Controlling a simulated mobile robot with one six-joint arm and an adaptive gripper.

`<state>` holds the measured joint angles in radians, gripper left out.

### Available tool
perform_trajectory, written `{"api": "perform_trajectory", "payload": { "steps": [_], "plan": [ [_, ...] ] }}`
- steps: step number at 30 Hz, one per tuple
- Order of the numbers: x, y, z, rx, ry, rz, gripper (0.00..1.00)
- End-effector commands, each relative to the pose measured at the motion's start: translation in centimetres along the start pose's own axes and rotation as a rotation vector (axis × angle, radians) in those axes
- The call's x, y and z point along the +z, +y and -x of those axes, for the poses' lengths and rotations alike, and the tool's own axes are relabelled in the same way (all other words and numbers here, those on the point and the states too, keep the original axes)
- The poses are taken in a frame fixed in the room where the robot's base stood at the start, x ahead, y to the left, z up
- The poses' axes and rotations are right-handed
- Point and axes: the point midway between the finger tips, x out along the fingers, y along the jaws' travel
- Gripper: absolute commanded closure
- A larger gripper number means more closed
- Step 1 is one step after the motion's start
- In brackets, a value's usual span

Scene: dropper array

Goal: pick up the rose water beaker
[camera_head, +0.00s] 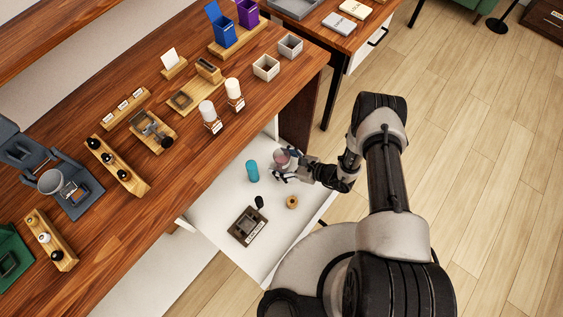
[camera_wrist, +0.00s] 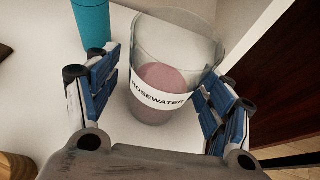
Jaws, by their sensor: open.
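The rose water beaker (camera_wrist: 155,90) is clear glass with pink contents and a white label reading ROSEWATER. It stands upright in the white open drawer (camera_head: 215,213). In the head view the beaker (camera_head: 281,159) is small and partly covered by my gripper (camera_head: 287,168). In the wrist view my gripper (camera_wrist: 160,100) is open, with one blue-padded finger on each side of the beaker. Small gaps seem to show between the fingers and the glass, though contact on the right side is hard to judge.
A teal cylinder (camera_head: 252,171) stands just left of the beaker. A small wooden round piece (camera_head: 292,202), a dark item (camera_head: 259,202) and a dark labelled tray (camera_head: 245,226) are also in the drawer. The wooden counter (camera_head: 180,150) edge lies behind.

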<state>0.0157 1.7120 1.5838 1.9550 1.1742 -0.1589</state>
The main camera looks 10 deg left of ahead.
Motion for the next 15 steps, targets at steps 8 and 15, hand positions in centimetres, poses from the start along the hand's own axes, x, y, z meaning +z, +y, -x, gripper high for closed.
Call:
{"api": "perform_trajectory", "payload": {
  "steps": [8,15],
  "plan": [
    [0.03,-0.04,-0.13,-0.001,0.000,-0.001,0.29],
    [0.02,-0.03,-0.11,-0.001,0.000,-0.001,0.45]
  ]
}}
